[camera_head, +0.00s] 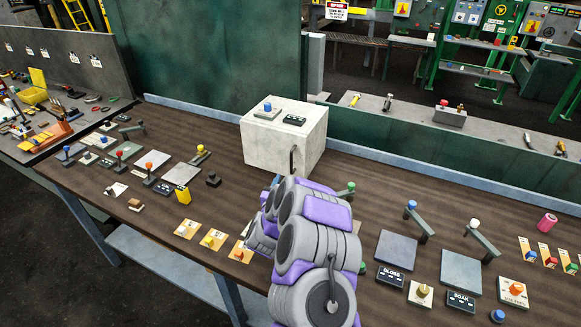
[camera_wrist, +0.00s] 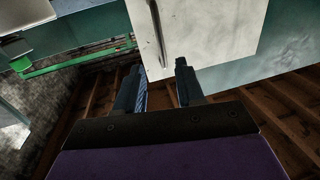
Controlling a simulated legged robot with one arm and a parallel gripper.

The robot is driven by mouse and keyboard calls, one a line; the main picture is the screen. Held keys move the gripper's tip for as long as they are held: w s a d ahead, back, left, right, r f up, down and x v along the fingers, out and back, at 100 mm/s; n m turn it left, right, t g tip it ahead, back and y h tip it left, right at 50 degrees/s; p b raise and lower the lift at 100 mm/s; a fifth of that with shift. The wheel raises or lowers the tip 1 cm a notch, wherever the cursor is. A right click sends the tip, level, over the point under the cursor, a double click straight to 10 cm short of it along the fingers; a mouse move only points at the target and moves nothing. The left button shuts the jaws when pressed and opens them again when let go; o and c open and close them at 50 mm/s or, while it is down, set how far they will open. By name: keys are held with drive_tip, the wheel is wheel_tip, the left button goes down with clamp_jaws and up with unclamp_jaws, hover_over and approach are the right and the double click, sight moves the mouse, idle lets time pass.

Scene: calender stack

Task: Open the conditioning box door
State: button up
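The conditioning box (camera_head: 268,147) is a white cube on the brown bench in the head view, with a blue knob (camera_head: 268,106) and a dark label plate on top. Its door carries a dark vertical bar handle (camera_head: 293,160). In the wrist view the pale door face (camera_wrist: 205,35) fills the top middle, and the handle (camera_wrist: 158,35) runs down toward the space between my fingertips. My gripper (camera_wrist: 158,75) is open, with an empty gap between its two dark fingers. I cannot tell how far the fingertips are from the handle. The door looks shut. In the head view my arm mostly hides the gripper.
Levers, knobs and small plates crowd the bench left of the box. To the right stand a green-knobbed lever (camera_head: 345,189), a blue-knobbed lever (camera_head: 418,220) and grey pads (camera_head: 396,249). A green panel (camera_head: 400,145) stands behind the box.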

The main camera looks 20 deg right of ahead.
sight(291, 163)
drive_tip(key=b+x, duration=0.1)
drive_tip(key=x, duration=0.7)
drive_tip(key=shift+f+b, duration=0.1)
drive_tip(key=shift+b, duration=0.2)
drive_tip(key=shift+x, duration=0.9)
clamp_jaws()
